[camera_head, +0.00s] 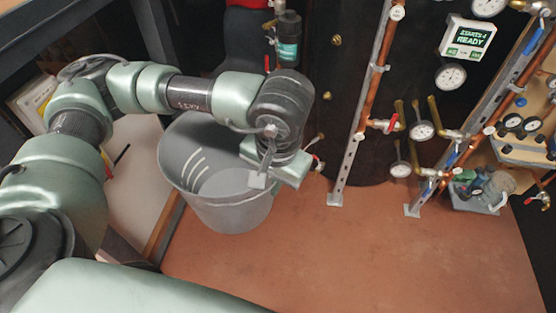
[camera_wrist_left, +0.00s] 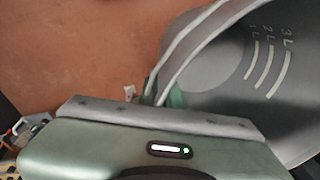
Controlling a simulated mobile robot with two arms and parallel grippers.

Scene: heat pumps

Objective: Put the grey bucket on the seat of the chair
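The grey bucket (camera_head: 230,212) is at the centre-left of the head view, its open top facing up. It appears slightly tilted; I cannot tell if it touches the floor. In the left wrist view the bucket (camera_wrist_left: 215,75) fills the right side, with light level marks inside. My left gripper (camera_head: 260,178) is at the bucket's right rim. In the wrist view its fingertips (camera_wrist_left: 162,96) are close together with the rim between them. My right gripper is not in view. I cannot make out a chair with certainty.
A reddish-brown floor (camera_head: 360,255) is clear to the right of the bucket. A dark tank (camera_head: 340,90) with copper pipes, gauges and metal struts stands behind. A pale panel or surface (camera_head: 138,195) lies left of the bucket.

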